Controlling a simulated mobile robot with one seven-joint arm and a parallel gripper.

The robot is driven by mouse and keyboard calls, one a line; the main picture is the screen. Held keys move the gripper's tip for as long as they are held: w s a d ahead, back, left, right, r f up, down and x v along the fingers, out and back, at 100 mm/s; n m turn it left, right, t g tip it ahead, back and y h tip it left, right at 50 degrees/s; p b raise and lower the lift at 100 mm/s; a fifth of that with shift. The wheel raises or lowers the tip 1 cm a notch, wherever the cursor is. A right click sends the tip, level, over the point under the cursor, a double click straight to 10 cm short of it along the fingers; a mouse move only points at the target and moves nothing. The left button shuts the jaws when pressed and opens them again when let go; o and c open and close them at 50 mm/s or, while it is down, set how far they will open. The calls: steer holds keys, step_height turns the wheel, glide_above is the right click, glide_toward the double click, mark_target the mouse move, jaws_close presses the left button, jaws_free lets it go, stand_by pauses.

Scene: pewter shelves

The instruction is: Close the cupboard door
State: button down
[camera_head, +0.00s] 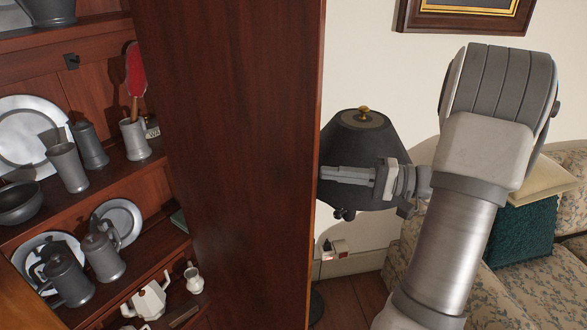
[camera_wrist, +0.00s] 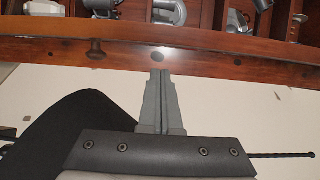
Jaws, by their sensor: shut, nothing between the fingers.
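The cupboard door (camera_head: 235,150) is a tall dark-red wooden panel standing open in the middle of the head view. The open shelves show to its left. My gripper (camera_head: 322,173) is to the right of the door, its fingers together and pointing left at the door's right edge. In the wrist view, my gripper (camera_wrist: 160,74) is shut and empty, with its fingertips at the near edge of a reddish wooden strip (camera_wrist: 230,58). I cannot tell whether the fingertips touch the wood.
Shelves (camera_head: 105,172) on the left hold several pewter mugs and plates, including a large plate (camera_head: 28,118). A dark lampshade (camera_head: 362,140) stands right behind my gripper. A flowered sofa (camera_head: 515,290) with a teal cushion (camera_head: 522,235) is at right. A framed picture (camera_head: 465,10) hangs above.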

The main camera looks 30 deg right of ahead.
mark_target(287, 169)
steer(key=x, duration=0.9)
steer(key=shift+w+a, duration=0.15)
steer(key=shift+a, duration=0.1)
steer(key=shift+a, duration=0.1)
